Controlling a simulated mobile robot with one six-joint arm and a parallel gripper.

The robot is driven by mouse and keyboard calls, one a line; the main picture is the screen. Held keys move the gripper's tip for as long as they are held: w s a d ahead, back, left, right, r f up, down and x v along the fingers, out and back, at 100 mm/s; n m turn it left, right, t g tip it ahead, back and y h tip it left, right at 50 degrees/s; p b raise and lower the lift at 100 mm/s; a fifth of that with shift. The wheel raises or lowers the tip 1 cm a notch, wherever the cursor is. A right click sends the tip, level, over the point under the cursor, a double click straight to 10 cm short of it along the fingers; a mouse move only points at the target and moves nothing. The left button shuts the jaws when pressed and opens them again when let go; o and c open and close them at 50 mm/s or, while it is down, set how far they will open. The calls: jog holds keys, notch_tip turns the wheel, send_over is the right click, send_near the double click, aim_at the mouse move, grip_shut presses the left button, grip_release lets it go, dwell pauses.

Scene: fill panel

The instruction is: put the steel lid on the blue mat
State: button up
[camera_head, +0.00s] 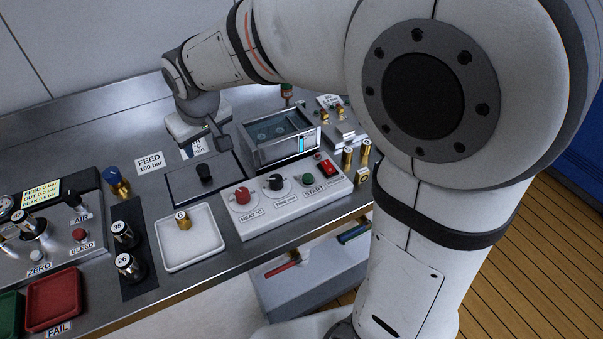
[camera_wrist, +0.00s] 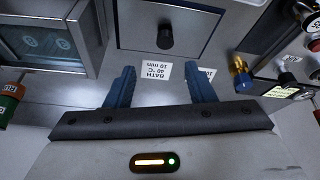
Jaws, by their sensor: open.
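The steel lid (camera_head: 186,182) is a flat dark-looking plate with an upright black knob. It lies flat on the dark blue mat (camera_head: 216,195), which shows only as a narrow border around it. In the wrist view the lid (camera_wrist: 194,24) is at the top, with its knob near the middle. My gripper (camera_head: 220,140) is behind the lid, apart from the knob. In the wrist view my gripper (camera_wrist: 163,80) has its two blue fingers spread wide, with nothing between them.
The glass-fronted bath (camera_head: 281,138) stands open-topped right of the lid. A control box (camera_head: 290,195) with knobs is in front. A white tray (camera_head: 190,256) holds a brass part. A BATH card (camera_wrist: 156,71) lies near my fingers. Metal cylinders and a gauge panel stand at left.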

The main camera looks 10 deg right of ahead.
jog(key=s+d+f+m, duration=0.1)
jog(key=s+d+m, duration=0.2)
jog(key=s+d, duration=0.5)
jog(key=s+d+f+m+g+h, duration=0.1)
jog(key=s+d+m, duration=0.1)
jog(key=s+d, duration=0.7)
jog(key=d, duration=0.5)
jog(key=shift+s+m+h, duration=0.25)
jog(key=shift+m+h, duration=0.05)
jog(key=shift+m, duration=0.1)
